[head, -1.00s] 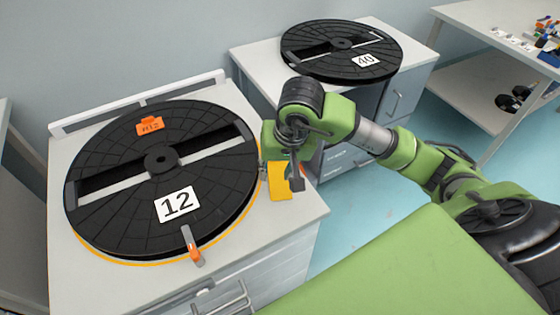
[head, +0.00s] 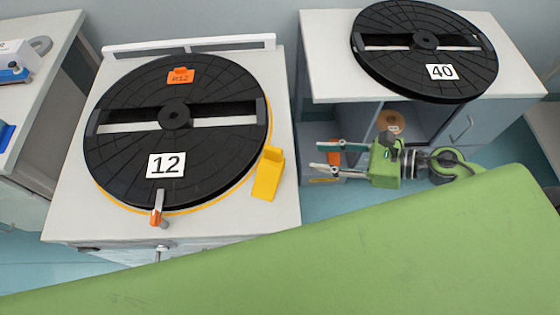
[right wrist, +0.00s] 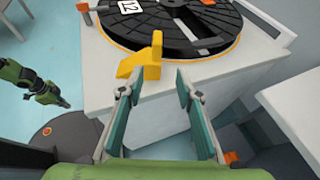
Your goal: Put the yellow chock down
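The yellow chock (head: 268,174) rests on the light station top, at the right edge of the black reel (head: 176,178) marked 12. It looks close against the reel; I cannot tell whether they touch. In the right wrist view the chock (right wrist: 142,66) stands beyond the fingertips, near the station's edge. My right gripper (head: 316,155) is open and empty, to the right of the chock and apart from it. In the right wrist view its two fingers (right wrist: 158,85) are spread with nothing between them. My left gripper is not in the head view; a green arm part (right wrist: 40,88) shows at left in the wrist view.
A second station at the right holds a reel (head: 430,80) marked 40, with an open bay below. An orange-tipped lever (head: 157,208) stands at the front of reel 12. A side table (head: 50,92) stands at far left. A gap separates the two stations.

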